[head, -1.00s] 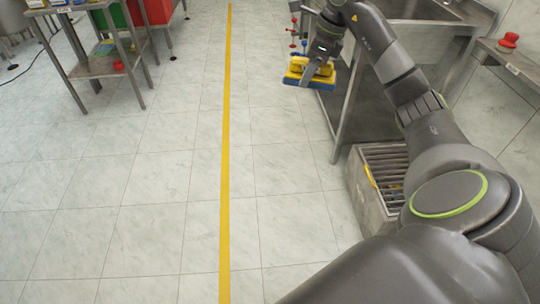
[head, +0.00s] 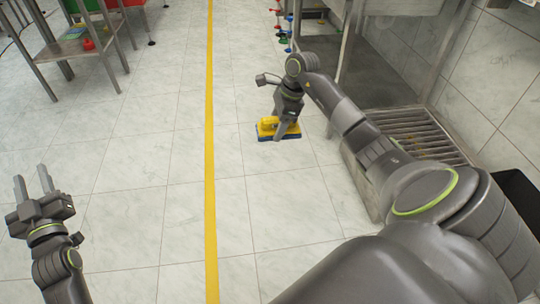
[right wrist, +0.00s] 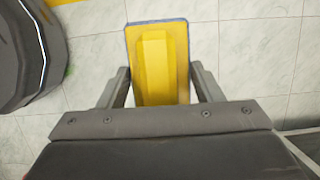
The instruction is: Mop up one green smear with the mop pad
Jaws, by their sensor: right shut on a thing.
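The mop pad (head: 268,131) is a yellow block with a blue underside. My right gripper (head: 285,130) is shut on its raised yellow handle. The pad is low near the pale tiled floor, right of the yellow line; I cannot tell whether it touches. In the right wrist view the mop pad (right wrist: 178,95) shows between the two fingers, with floor tiles around it. My left gripper (head: 33,184) is open and empty at the left edge of the head view.
A steel table (head: 75,48) with a red object stands at the upper left. A grated steel box (head: 415,130) stands on the floor right of my right arm, by the wall. A yellow line (head: 210,180) runs along the floor. Floor around the line is clear.

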